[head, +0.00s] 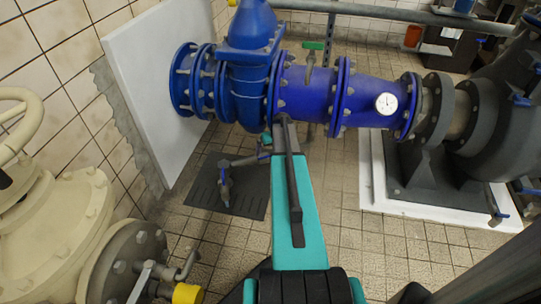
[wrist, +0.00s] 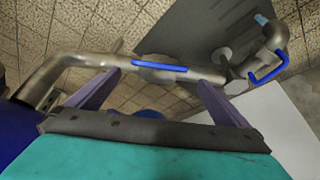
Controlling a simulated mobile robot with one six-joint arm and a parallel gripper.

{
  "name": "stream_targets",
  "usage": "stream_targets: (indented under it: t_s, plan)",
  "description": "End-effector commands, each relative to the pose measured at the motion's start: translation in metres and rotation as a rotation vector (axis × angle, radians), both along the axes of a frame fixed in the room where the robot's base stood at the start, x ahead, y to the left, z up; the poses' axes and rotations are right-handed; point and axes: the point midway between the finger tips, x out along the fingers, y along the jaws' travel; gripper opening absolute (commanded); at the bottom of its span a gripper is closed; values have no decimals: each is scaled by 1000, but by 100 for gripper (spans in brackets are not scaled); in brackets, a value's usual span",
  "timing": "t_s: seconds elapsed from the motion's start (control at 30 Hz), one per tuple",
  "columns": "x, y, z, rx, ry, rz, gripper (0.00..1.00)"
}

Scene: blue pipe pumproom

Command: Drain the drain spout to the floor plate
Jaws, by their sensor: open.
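The metal drain spout (head: 224,187) hangs over the dark floor plate (head: 250,190) in the head view, below the big blue pipe. In the wrist view, the drain pipe (wrist: 85,60) runs across the picture to the spout (wrist: 277,38) at upper right, with the floor plate (wrist: 200,38) behind. A blue lever (wrist: 160,67) lies roughly along the pipe; a second blue handle (wrist: 268,72) is by the spout's bend. My gripper (wrist: 159,78) is open, its purple fingers apart on either side of the first lever. I cannot tell whether they touch the pipe. My arm hides part of this pipe in the head view.
The large blue pipe (head: 308,92) with a gauge (head: 386,103) and green handle (head: 313,46) spans overhead. A beige valve body (head: 60,235) fills the left. A dark pump (head: 500,125) stands on a white plinth (head: 372,190) at right. Tiled floor between is clear.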

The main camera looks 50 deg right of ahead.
Motion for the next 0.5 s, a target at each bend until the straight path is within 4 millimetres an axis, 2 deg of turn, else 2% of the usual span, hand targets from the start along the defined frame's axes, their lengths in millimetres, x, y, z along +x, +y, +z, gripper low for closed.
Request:
stream_targets:
  t_s: [0.03, 0.2, 0.5]
  plan:
    - [4, -2, -10, 1, 1, 0, 100]
    - [13, -5, -33, 2, 1, 0, 100]
    - [25, -9, -64, 1, 1, 1, 100]
